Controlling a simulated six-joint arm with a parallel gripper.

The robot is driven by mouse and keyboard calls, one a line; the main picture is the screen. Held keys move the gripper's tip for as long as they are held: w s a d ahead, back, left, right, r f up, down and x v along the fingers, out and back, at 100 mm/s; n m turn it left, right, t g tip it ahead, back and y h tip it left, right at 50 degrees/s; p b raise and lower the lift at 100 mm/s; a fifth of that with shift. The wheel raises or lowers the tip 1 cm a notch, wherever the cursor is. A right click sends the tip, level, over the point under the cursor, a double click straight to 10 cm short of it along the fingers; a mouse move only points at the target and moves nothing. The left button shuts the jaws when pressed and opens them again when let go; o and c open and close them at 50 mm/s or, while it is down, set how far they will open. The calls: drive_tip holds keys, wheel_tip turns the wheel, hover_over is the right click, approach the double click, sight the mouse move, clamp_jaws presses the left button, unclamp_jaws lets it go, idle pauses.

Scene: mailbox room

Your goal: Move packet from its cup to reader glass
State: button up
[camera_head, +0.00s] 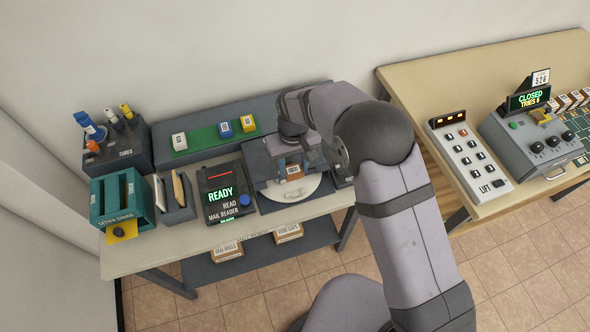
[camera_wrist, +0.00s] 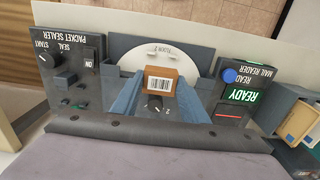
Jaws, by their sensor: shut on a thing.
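A small brown packet (camera_head: 294,169) with a white barcode label shows in the head view over a white round plate (camera_head: 292,190). In the wrist view the packet (camera_wrist: 160,81) sits between the two blue-grey fingers of my gripper (camera_wrist: 159,88), which are shut on it. The white plate (camera_wrist: 165,52) lies just beyond the packet; whether they touch, I cannot tell. The mail reader (camera_head: 222,193) stands left of the packet in the head view, with a green READY display and a blue button. In the wrist view the reader (camera_wrist: 243,92) is to the right. I cannot make out its glass clearly.
A packet sealer (camera_wrist: 73,68) with a knob stands left of my gripper in the wrist view. In the head view, a slotted holder (camera_head: 177,205), a teal letter box (camera_head: 120,200) and a tubes box (camera_head: 120,148) stand left. A green strip (camera_head: 206,138) holds small blocks behind.

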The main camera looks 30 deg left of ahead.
drive_tip(key=shift+f, duration=0.1)
drive_tip(key=b, duration=0.3)
hover_over(294, 188)
drive_tip(key=shift+f, duration=2.05)
drive_tip(key=shift+f, duration=0.2)
drive_tip(key=shift+f+b, duration=0.3)
drive_tip(key=shift+f, duration=0.05)
drive_tip(key=shift+f+b, duration=0.9)
drive_tip(key=shift+f, duration=0.4)
drive_tip(key=o, duration=1.4)
drive_tip(key=shift+c, duration=0.2)
drive_tip(key=shift+r, duration=0.1)
